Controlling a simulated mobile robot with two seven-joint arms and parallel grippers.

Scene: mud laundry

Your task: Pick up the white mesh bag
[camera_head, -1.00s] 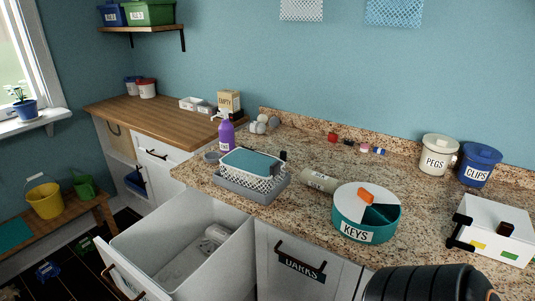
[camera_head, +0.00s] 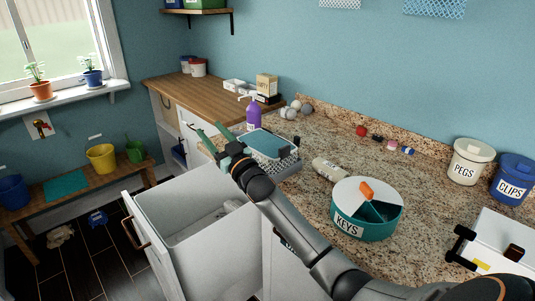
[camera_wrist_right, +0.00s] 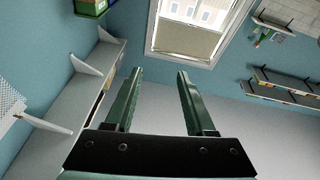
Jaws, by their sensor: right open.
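A white mesh piece (camera_head: 340,3) hangs on the blue wall at the top of the head view, mostly cut off by the frame edge. White mesh (camera_wrist_right: 10,106) also shows at the left edge of the right wrist view. A whitish item (camera_head: 231,206) lies inside the open drawer, too unclear to name. My right gripper (camera_head: 211,137) is open, with its green fingers raised in front of the counter, left of the basket. In the right wrist view its two fingers (camera_wrist_right: 157,80) stand apart with nothing between them. My left gripper is out of view.
The pulled-out white drawer (camera_head: 150,255) stands below my right arm. Blue mesh (camera_head: 435,8) hangs at right. Items lie on the dark floor (camera_head: 90,265).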

